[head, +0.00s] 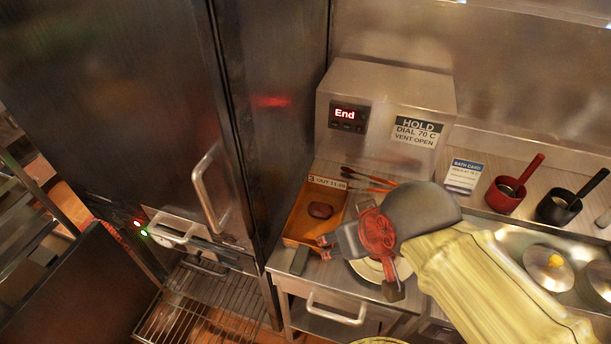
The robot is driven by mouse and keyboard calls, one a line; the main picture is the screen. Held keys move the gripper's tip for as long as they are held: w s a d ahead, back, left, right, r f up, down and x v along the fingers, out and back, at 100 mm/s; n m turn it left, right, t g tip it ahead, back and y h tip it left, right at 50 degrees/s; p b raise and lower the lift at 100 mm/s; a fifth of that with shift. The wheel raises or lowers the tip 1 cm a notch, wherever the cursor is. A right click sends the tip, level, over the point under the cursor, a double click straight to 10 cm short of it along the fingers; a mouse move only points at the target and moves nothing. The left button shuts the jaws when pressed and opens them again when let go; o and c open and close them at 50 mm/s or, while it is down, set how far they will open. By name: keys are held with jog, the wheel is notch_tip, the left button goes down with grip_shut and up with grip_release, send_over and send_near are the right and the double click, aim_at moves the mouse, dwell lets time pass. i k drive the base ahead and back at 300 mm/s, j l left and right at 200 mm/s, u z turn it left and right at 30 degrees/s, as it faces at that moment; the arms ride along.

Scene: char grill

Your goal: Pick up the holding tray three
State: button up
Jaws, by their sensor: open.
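An orange-brown tray (300,228) lies on the steel counter, left of my gripper. Its label (327,182) at the back edge shows a 3 and "OUT 11", with the rest too small to read. A dark brown piece of food (320,210) lies in it. My gripper (358,268) is open, with nothing seen between its fingers. It is over the counter by the tray's front right corner. One fingertip appears to overlap the tray's right edge; I cannot tell if they touch. The gripper and arm hide part of the counter and a round pale plate (368,270).
A steel holding unit (385,95) with an "End" display stands behind the tray. A tall dark cabinet (150,110) closes off the left. Red (504,196) and black (556,207) pots stand at the right.

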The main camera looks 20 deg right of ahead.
aim_at(300, 232)
jog(key=k+j+z, duration=0.2)
jog(key=j, duration=0.2)
jog(key=j+z, duration=0.15)
jog(key=j, duration=0.3)
jog(key=k+j+z, duration=0.2)
jog(key=j, duration=0.2)
jog(key=k+j+z, duration=0.15)
jog(key=j, duration=0.2)
